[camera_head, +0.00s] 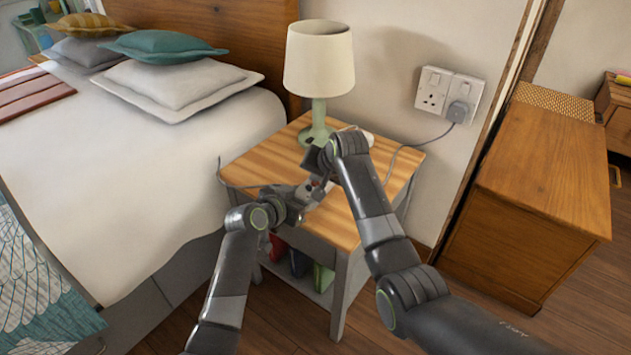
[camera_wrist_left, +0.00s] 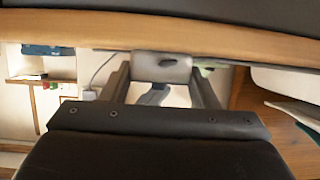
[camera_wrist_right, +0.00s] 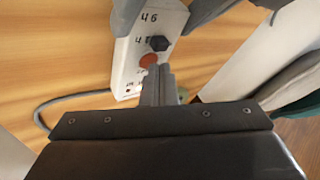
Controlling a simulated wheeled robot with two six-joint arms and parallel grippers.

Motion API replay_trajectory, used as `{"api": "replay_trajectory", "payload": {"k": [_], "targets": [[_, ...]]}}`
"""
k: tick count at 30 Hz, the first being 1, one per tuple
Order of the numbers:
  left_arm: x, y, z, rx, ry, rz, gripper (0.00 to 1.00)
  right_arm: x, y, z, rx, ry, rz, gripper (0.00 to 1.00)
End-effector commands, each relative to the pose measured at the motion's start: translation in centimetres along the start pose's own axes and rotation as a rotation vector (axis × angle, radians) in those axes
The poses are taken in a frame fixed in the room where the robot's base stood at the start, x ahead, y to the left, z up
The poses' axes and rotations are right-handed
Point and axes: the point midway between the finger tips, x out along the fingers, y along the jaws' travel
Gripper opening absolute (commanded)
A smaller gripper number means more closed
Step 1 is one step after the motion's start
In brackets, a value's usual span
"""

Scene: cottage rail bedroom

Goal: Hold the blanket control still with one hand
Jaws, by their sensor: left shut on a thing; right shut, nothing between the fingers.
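The blanket control (camera_wrist_right: 126,68) is a pale box with a dark knob, an orange-red button and black markings. In the head view it is mostly hidden by my grippers above the bedside table (camera_head: 262,162). My left gripper (camera_head: 306,192) is shut on the control; in the left wrist view the control's pale end (camera_wrist_left: 160,68) sits between its fingers. My right gripper (camera_head: 316,172) is shut and empty. In the right wrist view its closed fingertips (camera_wrist_right: 158,68) overlap the control beside the orange-red button; I cannot tell whether they touch.
A lamp (camera_head: 320,70) stands at the table's back. A plug (camera_head: 459,111) sits in the wall socket, its cable running down behind the table. Another cable (camera_head: 220,172) loops at the table's left edge. The bed (camera_head: 120,200) is left, a wooden cabinet (camera_head: 545,170) right.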

Motion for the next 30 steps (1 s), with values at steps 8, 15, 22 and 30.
{"api": "replay_trajectory", "payload": {"k": [8,15,22,30], "targets": [[0.0,0.0,0.0,0.000,0.000,0.000,0.28,0.1,0.1,0.1,0.001,-0.002,0.001,0.00],[0.0,0.0,0.0,0.000,0.000,0.000,0.28,-0.5,-0.3,-0.3,0.000,0.000,0.000,0.00],[0.0,0.0,0.0,0.000,0.000,0.000,0.28,-1.3,-0.7,-0.7,0.000,-0.001,0.001,0.00],[0.0,0.0,0.0,0.000,0.000,0.000,0.28,-1.4,-0.7,-0.7,0.000,-0.001,0.001,0.00]]}}
